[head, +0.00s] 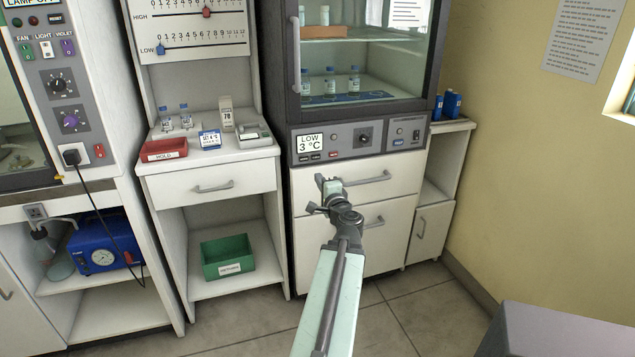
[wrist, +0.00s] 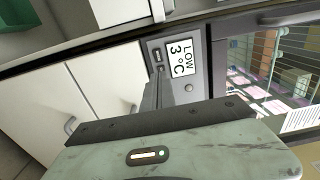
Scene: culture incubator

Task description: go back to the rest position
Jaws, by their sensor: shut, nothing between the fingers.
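My gripper (head: 328,186) is at the end of my raised, outstretched arm in the head view. It is in front of the white drawers under the glass-door incubator (head: 367,55). In the wrist view my gripper's fingers (wrist: 157,93) are shut with nothing between them. They point toward the incubator's control panel (head: 358,140), whose display reads LOW 3 °C. The display also shows in the wrist view (wrist: 182,58). The incubator's glass door is closed, with several vials (head: 331,82) behind it.
A white stand (head: 212,163) left of the incubator holds a red tray (head: 164,150), small bottles and a device. A green bin (head: 228,257) is on its lower shelf. A blue pump (head: 104,243) sits further left. A dark grey surface (head: 550,332) is at the lower right. Tiled floor is open between.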

